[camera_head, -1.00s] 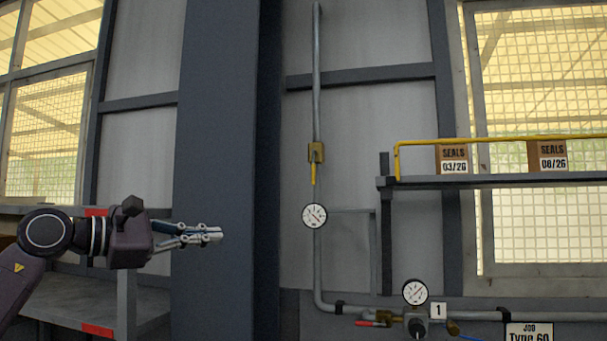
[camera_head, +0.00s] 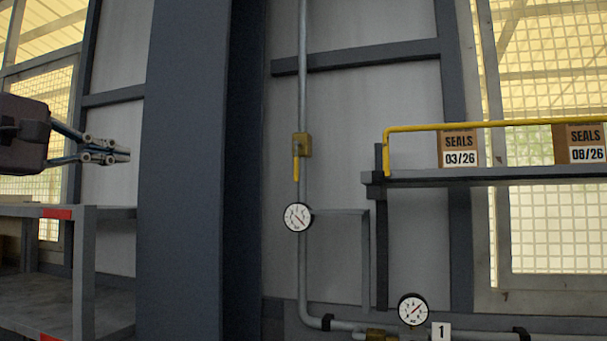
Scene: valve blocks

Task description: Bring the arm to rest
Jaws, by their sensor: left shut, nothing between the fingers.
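My left gripper (camera_head: 122,155) is at the left of the head view, its fingers pointing right. Its fingers are together with nothing between them. It hangs in the air, above the level of the grey shelf unit and, in the picture, just left of the wide dark column. It appears to touch nothing. My right gripper is not in view.
A grey shelf unit (camera_head: 84,262) with red marks stands below the gripper. A wide dark column (camera_head: 188,170) rises beside it. Right of that are a pipe with a yellow-handled valve (camera_head: 302,146), a gauge (camera_head: 298,217), a lower gauge (camera_head: 413,309) and a shelf (camera_head: 520,177) with SEALS boxes (camera_head: 458,146).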

